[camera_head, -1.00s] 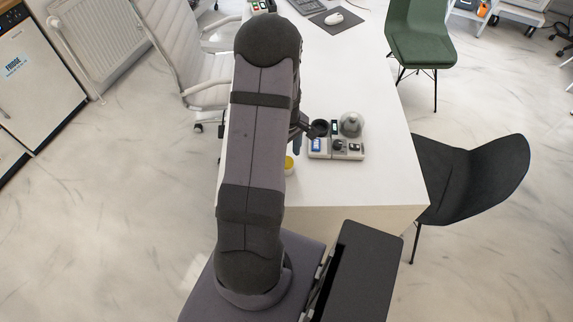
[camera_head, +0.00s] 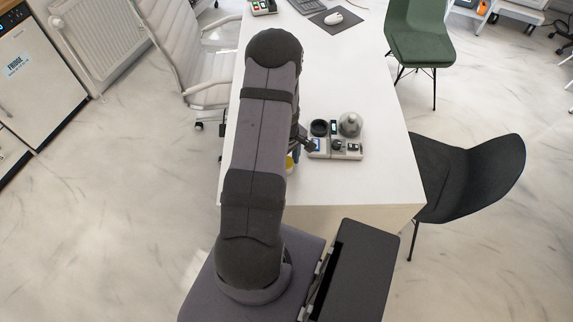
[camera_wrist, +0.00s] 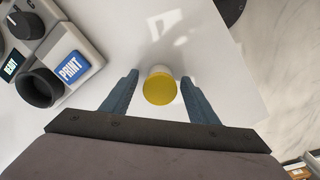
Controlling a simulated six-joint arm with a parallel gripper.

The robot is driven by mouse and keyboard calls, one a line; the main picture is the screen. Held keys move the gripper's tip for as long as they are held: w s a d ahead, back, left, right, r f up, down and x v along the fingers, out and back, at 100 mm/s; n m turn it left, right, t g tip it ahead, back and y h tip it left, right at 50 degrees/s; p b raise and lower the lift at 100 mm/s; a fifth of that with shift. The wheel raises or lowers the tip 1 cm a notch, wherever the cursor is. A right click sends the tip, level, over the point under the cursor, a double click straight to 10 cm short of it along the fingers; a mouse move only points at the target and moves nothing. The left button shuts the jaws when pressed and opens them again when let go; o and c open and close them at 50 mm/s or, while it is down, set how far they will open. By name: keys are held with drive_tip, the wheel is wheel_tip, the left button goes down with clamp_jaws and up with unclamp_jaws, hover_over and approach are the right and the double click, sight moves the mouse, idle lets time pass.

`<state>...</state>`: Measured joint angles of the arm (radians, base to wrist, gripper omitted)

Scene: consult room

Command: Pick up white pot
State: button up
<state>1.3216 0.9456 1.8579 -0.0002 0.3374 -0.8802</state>
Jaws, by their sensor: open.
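The white pot (camera_wrist: 160,72) shows in the wrist view as a round thing with a yellow face and a thin white edge. It is on the white table (camera_wrist: 120,35). My gripper (camera_wrist: 159,78) is open, with one blue-grey finger on each side of the pot in the picture. I see no finger clearly touching it, and cannot tell the height gap. In the head view only a yellow sliver of the pot (camera_head: 290,163) shows beside my arm, which hides the rest.
A grey device (camera_wrist: 82,40) with a blue PRINT button, a knob and a dark cup-like ring stands left of the pot in the wrist view. In the head view the device (camera_head: 349,156) sits right of my arm, with a grey dome (camera_head: 350,124).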

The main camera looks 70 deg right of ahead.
drive_tip(key=c, duration=1)
drive_tip(key=shift+c, duration=0.2)
drive_tip(key=shift+r, duration=0.2)
drive_tip(key=shift+r+b, duration=1.45)
drive_tip(key=shift+r, duration=3.4)
drive_tip(key=s+d, duration=0.2)
drive_tip(key=d, duration=0.7)
drive_tip(key=s+d+f, duration=0.1)
drive_tip(key=s+d, duration=0.1)
drive_tip(key=d, duration=0.8)
drive_tip(key=shift+s+d, duration=0.25)
drive_tip(key=shift+s, duration=0.15)
